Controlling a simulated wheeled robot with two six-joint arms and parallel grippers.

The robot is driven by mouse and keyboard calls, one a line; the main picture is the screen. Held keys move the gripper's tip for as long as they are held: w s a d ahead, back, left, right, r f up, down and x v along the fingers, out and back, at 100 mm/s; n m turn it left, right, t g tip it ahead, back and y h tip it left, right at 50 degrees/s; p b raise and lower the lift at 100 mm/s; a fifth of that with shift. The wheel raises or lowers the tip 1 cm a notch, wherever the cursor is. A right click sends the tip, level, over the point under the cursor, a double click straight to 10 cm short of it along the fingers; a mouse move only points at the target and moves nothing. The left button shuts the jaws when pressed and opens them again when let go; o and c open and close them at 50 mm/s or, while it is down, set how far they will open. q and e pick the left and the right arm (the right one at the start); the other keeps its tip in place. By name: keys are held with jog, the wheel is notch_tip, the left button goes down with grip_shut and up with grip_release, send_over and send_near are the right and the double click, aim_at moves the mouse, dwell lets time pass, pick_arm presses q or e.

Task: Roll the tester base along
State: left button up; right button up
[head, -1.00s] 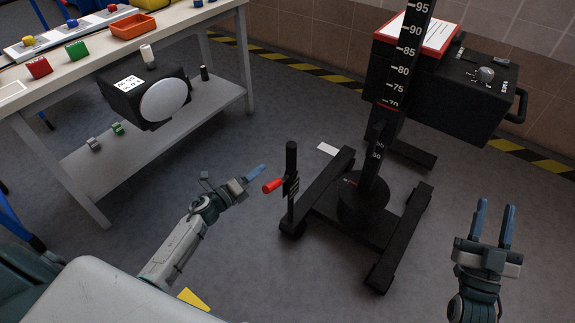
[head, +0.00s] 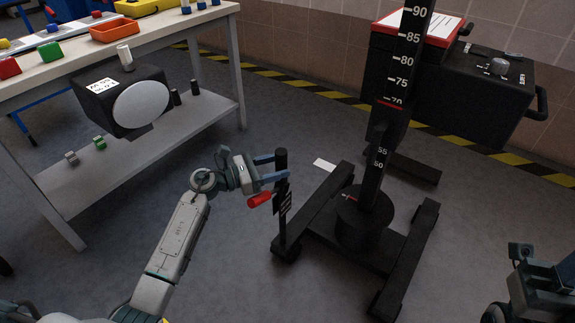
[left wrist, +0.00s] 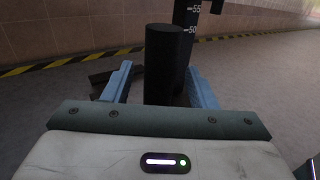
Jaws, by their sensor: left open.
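The tester base (head: 375,258) is a black wheeled frame with long legs on the grey floor. A tall black column (head: 376,165) with a white number scale rises from it. A short black upright post (head: 282,215) stands at its left front corner, beside a red grip (head: 259,199). My left gripper (head: 279,167) is open at the top of this post. In the left wrist view the post (left wrist: 163,65) stands between the two blue fingers (left wrist: 160,88); I cannot tell whether they touch it. My right gripper (head: 562,277) is at the lower right edge, mostly cut off.
A workbench (head: 150,35) with coloured blocks and an orange tray (head: 115,30) stands at left, a black device with a white disc (head: 140,105) beside it. A black box (head: 470,85) is at back right. A white card (head: 324,165) lies on the floor. The front floor is mostly clear.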

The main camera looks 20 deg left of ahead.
aim_at(288, 183)
pick_arm(q)
jog(key=shift+x, duration=1.85)
grip_shut()
jog(key=shift+s, duration=0.1)
